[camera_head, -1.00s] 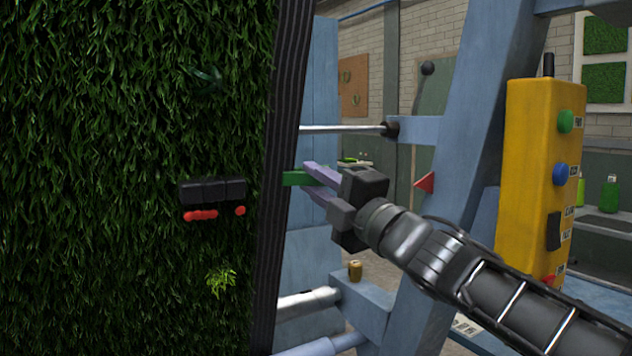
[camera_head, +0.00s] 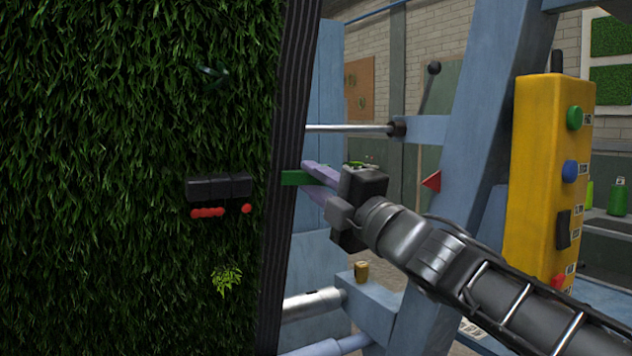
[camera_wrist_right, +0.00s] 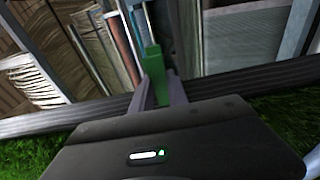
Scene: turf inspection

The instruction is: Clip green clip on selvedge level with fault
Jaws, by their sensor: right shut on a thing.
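My right gripper (camera_head: 312,180) has purple fingers shut on the green clip (camera_head: 291,178). The clip's free end overlaps the dark ribbed selvedge (camera_head: 284,240) at the turf's right edge; I cannot tell whether it grips it. In the right wrist view the clip (camera_wrist_right: 154,72) sits between the fingers, and the selvedge (camera_wrist_right: 60,118) crosses behind them. On the turf (camera_head: 120,150) a pale yellow-green tuft (camera_head: 226,279) lies lower than the clip, and a dark teal patch (camera_head: 213,76) lies higher. I cannot tell which is the fault. My left gripper is not in view.
A black block with red marks (camera_head: 220,188) is in front of the turf, about level with the clip. A blue frame (camera_head: 480,150) with metal bars (camera_head: 345,129) stands to the right. A yellow control box (camera_head: 540,170) is near my right forearm.

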